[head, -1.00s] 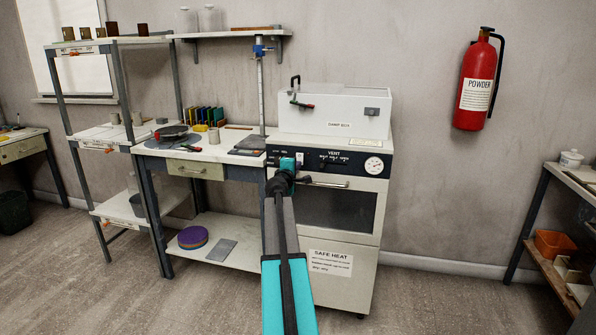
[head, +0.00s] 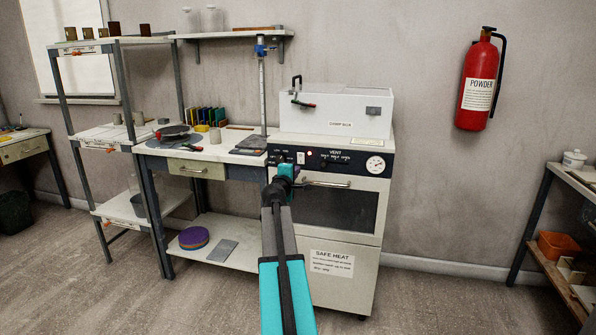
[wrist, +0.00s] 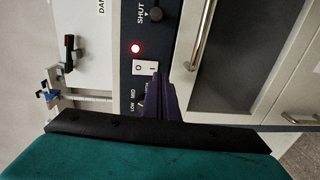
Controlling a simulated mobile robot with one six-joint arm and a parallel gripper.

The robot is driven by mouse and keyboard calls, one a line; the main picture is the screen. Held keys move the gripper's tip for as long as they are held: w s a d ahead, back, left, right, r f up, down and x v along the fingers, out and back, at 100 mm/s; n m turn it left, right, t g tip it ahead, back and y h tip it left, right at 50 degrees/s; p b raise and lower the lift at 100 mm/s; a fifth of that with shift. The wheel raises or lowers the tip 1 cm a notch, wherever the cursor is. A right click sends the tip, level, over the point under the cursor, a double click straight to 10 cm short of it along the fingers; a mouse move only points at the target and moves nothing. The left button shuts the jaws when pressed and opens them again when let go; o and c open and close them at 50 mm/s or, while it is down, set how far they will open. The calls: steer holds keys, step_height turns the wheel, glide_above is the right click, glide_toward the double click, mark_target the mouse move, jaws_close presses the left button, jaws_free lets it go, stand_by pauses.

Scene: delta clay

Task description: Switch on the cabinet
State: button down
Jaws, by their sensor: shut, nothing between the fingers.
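The cabinet (head: 340,240) is a pale oven-like unit with a dark control strip, a glass-fronted door and a "SAFE HEAT" label. On the strip, a white rocker switch (head: 300,157) marked O and I also shows in the wrist view (wrist: 144,68). A red lamp (wrist: 136,48) beside it glows. My gripper (wrist: 158,88) is shut and empty, its purple fingers at the edge of the switch in the wrist view. I cannot tell whether they touch it. In the head view my gripper (head: 290,168) is in front of the strip, just below the switch.
A bar handle (head: 326,184) crosses the door top, close right of my gripper. A white damp box (head: 335,112) stands on the cabinet. A workbench (head: 215,150) adjoins on the left. Floor is free to the right, below the red extinguisher (head: 477,80).

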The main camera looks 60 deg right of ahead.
steer(key=f+v, duration=0.2)
steer(key=v, duration=0.7)
steer(key=shift+a, duration=0.1)
stand_by(0.7)
